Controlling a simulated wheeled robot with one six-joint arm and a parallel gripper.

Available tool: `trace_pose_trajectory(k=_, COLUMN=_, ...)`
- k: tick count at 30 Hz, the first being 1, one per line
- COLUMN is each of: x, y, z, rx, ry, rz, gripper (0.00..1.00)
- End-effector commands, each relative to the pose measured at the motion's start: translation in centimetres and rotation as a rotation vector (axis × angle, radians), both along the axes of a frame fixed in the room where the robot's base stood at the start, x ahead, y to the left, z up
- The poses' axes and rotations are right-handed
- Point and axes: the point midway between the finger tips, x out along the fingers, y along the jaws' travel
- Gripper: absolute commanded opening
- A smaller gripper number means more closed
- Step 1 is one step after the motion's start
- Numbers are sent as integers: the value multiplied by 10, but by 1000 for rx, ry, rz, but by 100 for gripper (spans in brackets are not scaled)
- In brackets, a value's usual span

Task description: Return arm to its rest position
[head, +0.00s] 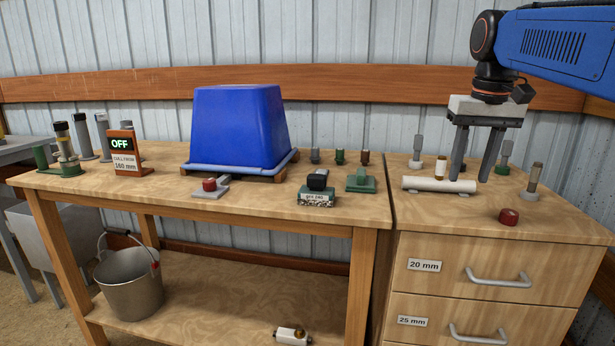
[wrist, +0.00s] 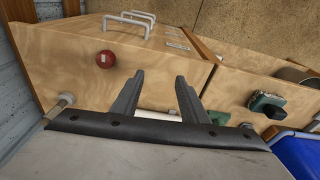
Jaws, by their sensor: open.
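My gripper (head: 476,165) hangs from my blue arm at the right of the head view, fingers pointing down above the drawer cabinet's top. Its two grey fingers are apart, with nothing seen held between them. In the wrist view, the fingers (wrist: 160,95) are spread. A white cylinder (head: 438,184) lies on the cabinet top at the fingertips; I cannot tell whether they touch it. It is mostly hidden behind the gripper in the wrist view. A red round piece (head: 508,217) sits near the cabinet's front edge and also shows in the wrist view (wrist: 105,58).
Several upright posts, including a grey one (head: 416,152), stand on the drawer cabinet (head: 450,228). The wooden table (head: 260,209) at left bears a blue tub (head: 238,125), a green-based tool (head: 361,181) and an "OFF" sign (head: 125,150). A metal bucket (head: 131,283) stands below.

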Motion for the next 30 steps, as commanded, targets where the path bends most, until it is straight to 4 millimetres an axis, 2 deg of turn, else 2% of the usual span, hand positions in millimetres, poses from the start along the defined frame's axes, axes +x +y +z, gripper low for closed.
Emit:
trace_pose_trajectory(k=1, x=-14, y=5, z=-11, rx=-2, ry=-13, rz=8, gripper=40)
trace_pose_trajectory(k=11, x=-92, y=27, z=-95, rx=-11, ry=-109, rz=54, gripper=40)
trace_pose_trajectory(k=21, x=-172, y=43, z=-202, rx=-18, ry=-207, rz=103, gripper=40)
trace_pose_trajectory(k=27, x=-206, y=48, z=-256, rx=-20, ry=-250, rz=123, gripper=40)
trace_pose_trajectory(k=30, x=-214, y=49, z=-271, rx=-20, ry=-262, rz=129, gripper=40)
